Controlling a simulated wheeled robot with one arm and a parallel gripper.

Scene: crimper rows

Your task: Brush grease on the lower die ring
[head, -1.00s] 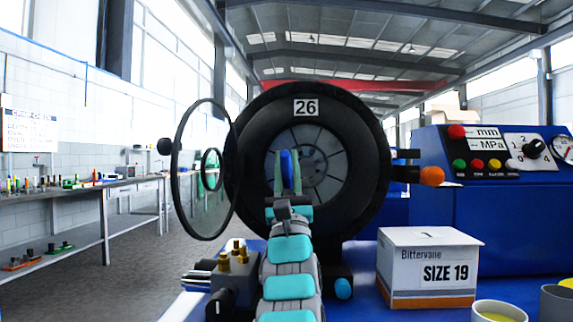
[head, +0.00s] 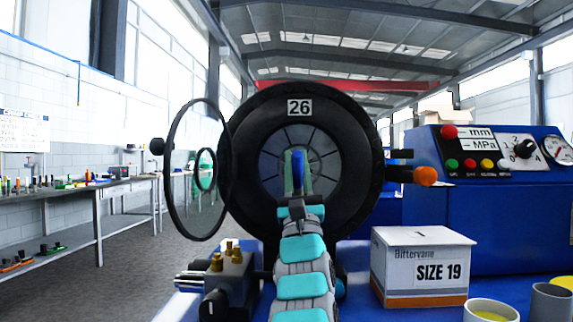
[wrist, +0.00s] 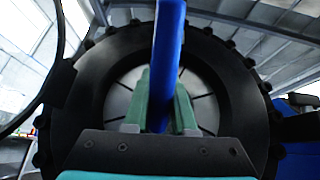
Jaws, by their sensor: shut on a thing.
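The crimper head is a black ring (head: 246,115) labelled 26, with a grey segmented die ring (head: 325,150) inside it. My gripper (head: 297,177) is in front of the middle of the die ring. It is shut on a blue brush handle (head: 298,165), held upright between the green fingers. In the wrist view the blue handle (wrist: 168,60) rises between my gripper's fingers (wrist: 160,105), with the die ring (wrist: 118,98) behind. The brush's bristles are not visible, and I cannot tell whether it touches the ring. The lower die ring is mostly hidden by my arm and gripper.
A round clear guard (head: 195,215) in a black frame stands open at left. Brass fittings (head: 228,250) on a block are at lower left. A white box marked SIZE 19 (head: 422,262) and a cup with yellow content (head: 490,310) are at right, before the blue control panel (head: 490,215).

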